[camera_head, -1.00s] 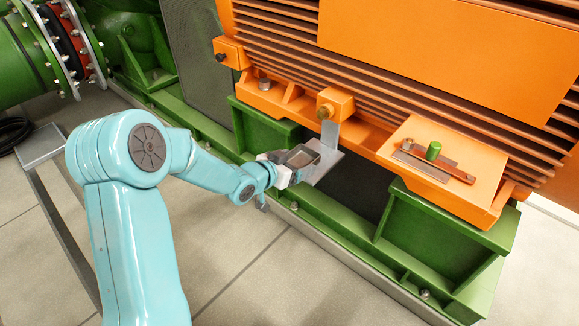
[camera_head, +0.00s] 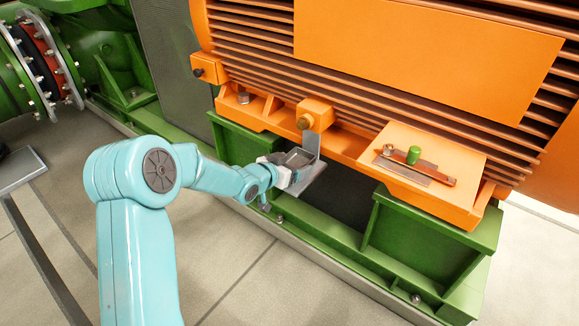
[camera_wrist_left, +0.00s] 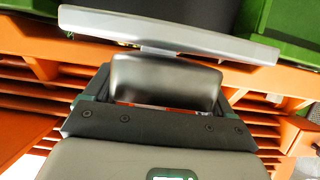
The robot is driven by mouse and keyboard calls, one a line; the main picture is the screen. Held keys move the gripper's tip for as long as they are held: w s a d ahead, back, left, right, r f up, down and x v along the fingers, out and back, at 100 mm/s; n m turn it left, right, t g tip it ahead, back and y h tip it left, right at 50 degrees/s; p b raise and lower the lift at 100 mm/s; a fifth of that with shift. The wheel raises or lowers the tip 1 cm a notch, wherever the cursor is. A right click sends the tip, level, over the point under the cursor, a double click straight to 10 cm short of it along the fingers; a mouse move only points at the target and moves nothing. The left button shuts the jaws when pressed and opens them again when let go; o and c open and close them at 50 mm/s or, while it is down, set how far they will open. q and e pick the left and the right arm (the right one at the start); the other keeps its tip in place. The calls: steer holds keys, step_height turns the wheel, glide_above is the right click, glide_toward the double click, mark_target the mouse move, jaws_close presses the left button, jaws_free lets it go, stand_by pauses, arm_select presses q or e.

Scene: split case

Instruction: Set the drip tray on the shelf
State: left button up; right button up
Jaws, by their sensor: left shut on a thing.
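The drip tray (camera_head: 297,157) is a small, dark grey open metal tray. My left gripper (camera_head: 286,176) is shut on its near side. The shelf (camera_head: 312,181) is a flat grey metal plate on an upright strip hanging from the orange housing. In the head view the tray overlaps the shelf's left part and looks level. In the left wrist view the tray (camera_wrist_left: 165,82) is between my fingers, close to the shelf's long pale edge (camera_wrist_left: 215,43). I cannot tell whether the tray touches the shelf. My right gripper is not in view.
The orange ribbed housing (camera_head: 400,75) rises behind the shelf. Green base supports (camera_head: 420,240) stand below. Floor in front is clear.

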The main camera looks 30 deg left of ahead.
arm_select(q)
steer(key=shift+f+b, duration=0.35)
stand_by(0.5)
steer(key=o, duration=0.8)
steer(key=shift+s, duration=0.1)
steer(key=shift+s+a+r+p, duration=0.1)
steer(key=shift+s+r+p, duration=0.25)
steer(key=shift+s, duration=0.25)
steer(key=shift+p+v, duration=0.55)
steer(key=shift+v, duration=1.65)
steer(key=shift+s, duration=0.15)
